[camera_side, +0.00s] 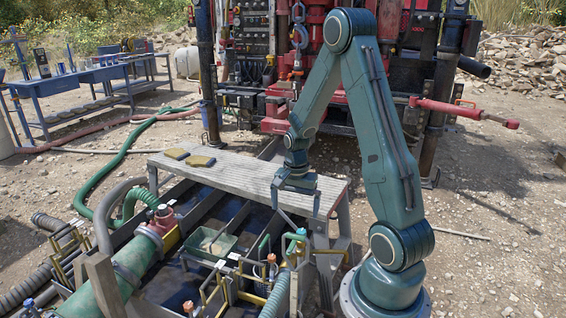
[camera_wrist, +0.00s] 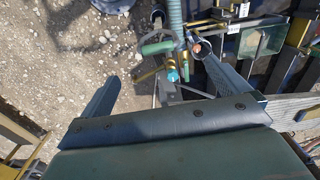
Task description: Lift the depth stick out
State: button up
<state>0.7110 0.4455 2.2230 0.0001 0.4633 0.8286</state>
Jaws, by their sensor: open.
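My gripper (camera_side: 296,207) is open and points down above the near right end of the mud tank. Its two fingers are spread wide in the wrist view (camera_wrist: 158,64), with nothing held between them. A thin dark rod (camera_side: 289,221) slants below the fingers in the side view; I cannot tell for sure whether it is the depth stick. A teal-topped fitting (camera_side: 299,236) stands just below the gripper, and its teal knob (camera_wrist: 172,75) shows between the fingers in the wrist view. No clearly marked stick can be made out.
A grey plank walkway (camera_side: 240,176) crosses the tank behind the gripper, with two yellowish pads (camera_side: 201,161) on it. A green tray (camera_side: 212,242), pipes and orange-topped fittings (camera_side: 271,258) crowd the tank. A blue bench (camera_side: 75,78) stands far left. Gravel at right is open.

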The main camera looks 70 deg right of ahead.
aim_at(296, 235)
jog(key=shift+s+d+f, duration=0.15)
jog(key=shift+d+f, duration=0.1)
jog(key=shift+f, duration=0.2)
jog(key=shift+f, duration=4.25)
jog(key=shift+a+f, duration=0.1)
jog(key=shift+f, duration=2.5)
jog(key=shift+c, duration=0.2)
jog(key=c, duration=1.2)
jog(key=shift+o, duration=0.2)
jog(key=shift+r, duration=0.15)
